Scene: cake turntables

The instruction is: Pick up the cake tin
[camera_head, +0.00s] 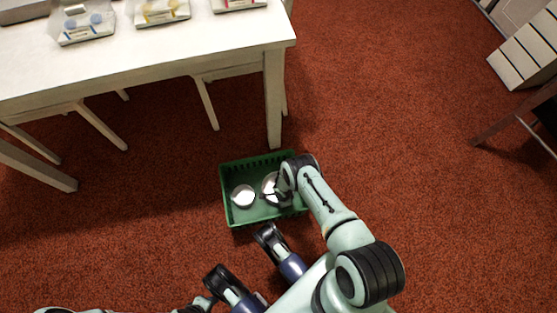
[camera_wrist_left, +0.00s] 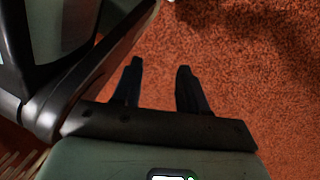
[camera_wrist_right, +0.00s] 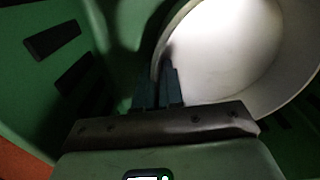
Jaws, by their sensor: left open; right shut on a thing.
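A green crate (camera_head: 226,207) stands on the red carpet and holds two round pale tins. One cake tin (camera_head: 268,184) is in the crate's right half, partly hidden by my right gripper (camera_head: 281,194). The other tin (camera_head: 243,195) lies to its left. In the right wrist view my right gripper (camera_wrist_right: 158,74) is shut on the near left wall of the cake tin (camera_wrist_right: 228,50), whose bright inside faces the camera. My left gripper (camera_wrist_left: 160,65) is open and empty above bare carpet in the left wrist view.
A white table (camera_head: 150,55) with packaged items (camera_head: 84,24) on top stands behind the crate, one leg (camera_head: 273,100) close to it. Slotted green crate walls (camera_wrist_right: 75,60) surround my right gripper.

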